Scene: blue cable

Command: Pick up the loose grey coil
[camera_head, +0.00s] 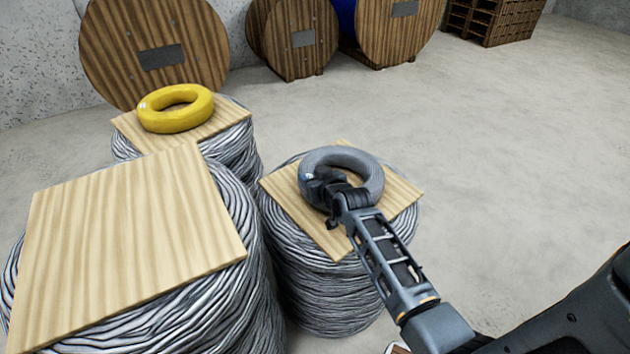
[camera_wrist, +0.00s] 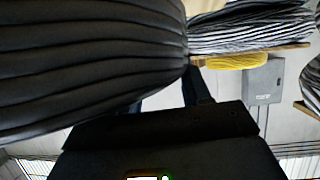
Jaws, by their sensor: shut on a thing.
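The grey coil (camera_head: 362,170) is a thick ring on a square wooden board (camera_head: 398,198) that tops the middle-right cable stack in the head view. My gripper (camera_head: 322,185) reaches in from the lower right and is shut on the coil's near-left side. The gripper hides part of the ring and its hole. I cannot tell whether the coil touches the board or is slightly above it. In the wrist view, the coil (camera_wrist: 80,60) is a large, dark, ridged mass at upper left, close against the gripper, whose fingertips are largely hidden.
A yellow coil (camera_head: 176,108) lies on a board on the back-left stack. A bare board (camera_head: 125,240) tops the large front-left stack (camera_head: 225,300). Wooden reels (camera_head: 155,45) and pallets (camera_head: 492,20) stand along the wall. The floor (camera_head: 520,130) at right is clear.

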